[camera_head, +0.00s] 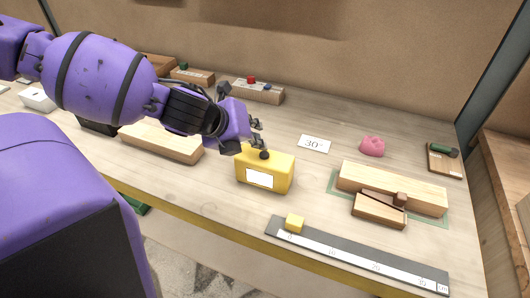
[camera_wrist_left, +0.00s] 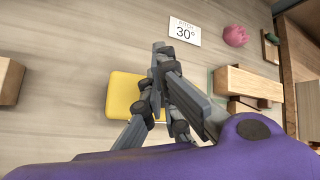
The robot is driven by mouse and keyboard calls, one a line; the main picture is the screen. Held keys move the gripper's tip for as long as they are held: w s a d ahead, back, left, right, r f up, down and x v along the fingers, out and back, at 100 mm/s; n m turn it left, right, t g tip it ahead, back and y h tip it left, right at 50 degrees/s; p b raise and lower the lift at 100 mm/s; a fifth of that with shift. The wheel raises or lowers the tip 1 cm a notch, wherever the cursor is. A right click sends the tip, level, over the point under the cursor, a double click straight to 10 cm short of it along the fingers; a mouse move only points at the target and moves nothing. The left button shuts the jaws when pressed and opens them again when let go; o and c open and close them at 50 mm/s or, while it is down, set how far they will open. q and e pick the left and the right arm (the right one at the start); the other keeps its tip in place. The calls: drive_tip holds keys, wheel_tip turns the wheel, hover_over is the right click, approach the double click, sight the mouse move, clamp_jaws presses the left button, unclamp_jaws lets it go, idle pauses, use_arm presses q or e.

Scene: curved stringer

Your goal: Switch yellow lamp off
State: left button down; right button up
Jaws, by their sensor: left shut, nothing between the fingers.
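The yellow lamp (camera_head: 265,172) is a yellow box with a white front panel and a dark round knob on top. It stands on the wooden workbench near its middle. My left gripper (camera_head: 258,137) is shut and empty, just above and behind the knob in the head view. In the left wrist view the shut fingers (camera_wrist_left: 158,62) cover part of the yellow box (camera_wrist_left: 124,95), and the knob is hidden behind them. Whether the fingers touch the knob I cannot tell. My right gripper is not in view.
A white card reading 30° (camera_head: 314,144) and a pink lump (camera_head: 372,146) lie behind to the right. A wooden block with a brown clamp-like piece (camera_head: 380,208) is at the right. A long wooden block (camera_head: 160,143) is left.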

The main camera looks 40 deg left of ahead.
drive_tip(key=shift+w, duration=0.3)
use_arm(q)
drive_tip(key=shift+f, duration=0.1)
drive_tip(key=shift+f, duration=0.4)
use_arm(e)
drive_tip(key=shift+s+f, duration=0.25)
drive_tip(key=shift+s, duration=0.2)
